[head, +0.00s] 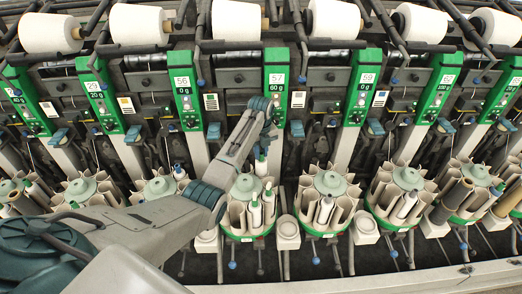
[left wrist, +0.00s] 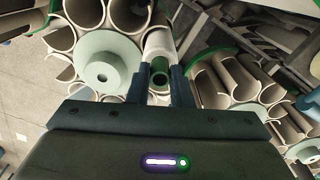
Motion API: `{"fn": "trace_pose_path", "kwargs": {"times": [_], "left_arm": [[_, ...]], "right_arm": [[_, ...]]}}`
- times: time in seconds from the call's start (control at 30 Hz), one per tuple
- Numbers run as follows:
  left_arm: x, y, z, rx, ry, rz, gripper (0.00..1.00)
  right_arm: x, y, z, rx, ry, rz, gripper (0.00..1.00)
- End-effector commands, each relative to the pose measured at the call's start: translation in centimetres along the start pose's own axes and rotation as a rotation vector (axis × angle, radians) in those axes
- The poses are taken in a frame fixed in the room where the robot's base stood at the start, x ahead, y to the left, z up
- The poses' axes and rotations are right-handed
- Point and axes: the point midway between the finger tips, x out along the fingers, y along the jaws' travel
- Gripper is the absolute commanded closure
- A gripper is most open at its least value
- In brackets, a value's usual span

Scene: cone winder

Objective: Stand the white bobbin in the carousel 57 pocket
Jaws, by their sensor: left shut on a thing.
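My left gripper (head: 262,150) is above the back of the carousel under the 57 label (head: 247,188). It is shut on the white bobbin (head: 260,168), which hangs roughly upright, its lower end hard to make out against the pockets. In the left wrist view the fingers (left wrist: 160,88) close around the bobbin's green-ringed end (left wrist: 159,72), just beside the pale green hub (left wrist: 103,60). I cannot tell whether the bobbin's foot is inside a pocket. My right gripper does not show.
Slim bobbins (head: 255,212) stand in front pockets of this carousel. Neighbouring carousels (head: 328,186) stand close on both sides. The green 57 panel (head: 276,88) and large white cones (head: 236,20) are behind. A pale rail (head: 380,284) runs along the front.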

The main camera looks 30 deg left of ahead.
Motion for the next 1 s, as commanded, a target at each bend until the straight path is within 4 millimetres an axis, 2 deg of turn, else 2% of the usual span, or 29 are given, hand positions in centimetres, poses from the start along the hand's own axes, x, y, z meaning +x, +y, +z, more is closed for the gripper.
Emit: {"fn": "trace_pose_path", "kwargs": {"times": [0.27, 0.3, 0.4, 0.43, 0.77, 0.87, 1.0], "left_arm": [[1.9, 0.0, 0.0, 0.0, 0.0, 0.0, 1.0], [1.8, 0.0, 0.0, 0.0, 0.0, 0.0, 0.77], [1.7, 0.0, 0.0, 0.0, 0.0, 0.0, 0.58], [1.7, 0.0, 0.0, 0.0, 0.0, 0.0, 0.56], [1.4, 0.0, 0.0, 0.0, 0.0, 0.0, 0.56], [0.4, -0.1, 0.1, 0.0, -0.003, -0.002, 0.56], [-2.2, -0.1, 0.1, 0.001, -0.004, -0.003, 0.56]], "right_arm": [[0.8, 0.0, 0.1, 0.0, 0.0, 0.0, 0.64], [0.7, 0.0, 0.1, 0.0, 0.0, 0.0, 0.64], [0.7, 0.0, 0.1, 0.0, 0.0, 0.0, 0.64], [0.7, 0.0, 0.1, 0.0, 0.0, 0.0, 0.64], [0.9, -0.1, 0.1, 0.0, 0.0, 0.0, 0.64], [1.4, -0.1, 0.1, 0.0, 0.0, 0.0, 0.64], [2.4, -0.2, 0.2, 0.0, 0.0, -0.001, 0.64]]}}
